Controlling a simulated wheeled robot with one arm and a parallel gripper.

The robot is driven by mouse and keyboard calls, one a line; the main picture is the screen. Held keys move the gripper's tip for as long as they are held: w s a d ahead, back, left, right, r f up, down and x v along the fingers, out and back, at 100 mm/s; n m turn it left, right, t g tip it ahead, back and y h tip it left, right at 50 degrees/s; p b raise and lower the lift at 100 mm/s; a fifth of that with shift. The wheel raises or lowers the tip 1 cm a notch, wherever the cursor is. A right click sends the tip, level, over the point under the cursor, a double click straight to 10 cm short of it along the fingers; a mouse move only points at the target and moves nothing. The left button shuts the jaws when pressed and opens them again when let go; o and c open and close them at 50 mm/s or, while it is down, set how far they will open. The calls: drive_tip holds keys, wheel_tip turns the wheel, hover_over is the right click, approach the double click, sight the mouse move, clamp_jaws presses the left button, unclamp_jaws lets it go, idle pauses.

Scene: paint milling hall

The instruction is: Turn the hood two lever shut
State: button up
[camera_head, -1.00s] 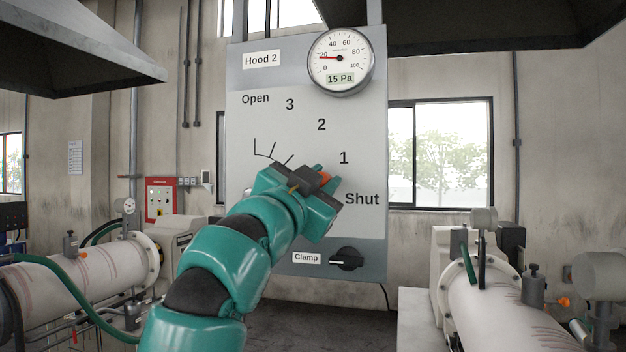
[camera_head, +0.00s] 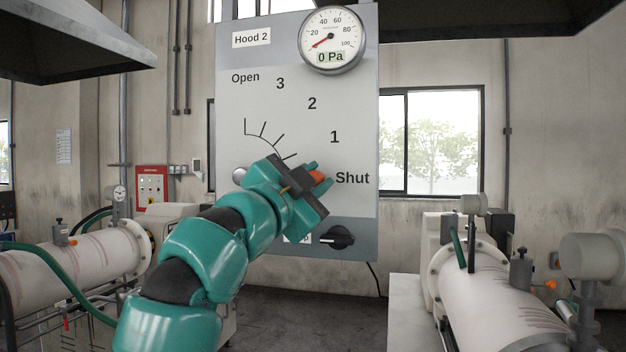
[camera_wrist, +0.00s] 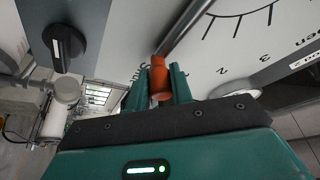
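The Hood 2 panel (camera_head: 300,60) stands upright ahead, with a printed scale from Open through 3, 2 and 1 to Shut. The lever's orange handle (camera_head: 318,177) is just left of the word Shut (camera_head: 352,178). My gripper (camera_head: 319,180) is around it. In the wrist view, the orange handle (camera_wrist: 159,80) sits between the two teal fingers, which look closed on it. The pale round hub (camera_head: 239,175) shows left of my gripper; the lever's bar is mostly hidden behind the gripper. The gauge (camera_head: 332,40) reads 0 Pa.
A black Clamp knob (camera_head: 338,237) is on the lower panel strip, just below my gripper; its label is partly covered. Milling machines stand at left (camera_head: 80,265) and right (camera_head: 490,290). Dark hoods hang at upper left (camera_head: 70,40) and upper right (camera_head: 470,25).

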drive_tip(key=o, duration=0.4)
drive_tip(key=shift+f, duration=0.15)
drive_tip(key=shift+o, duration=0.2)
drive_tip(key=b+v, duration=0.5)
drive_tip(key=v, duration=1.2)
drive_tip(key=shift+s, duration=0.25)
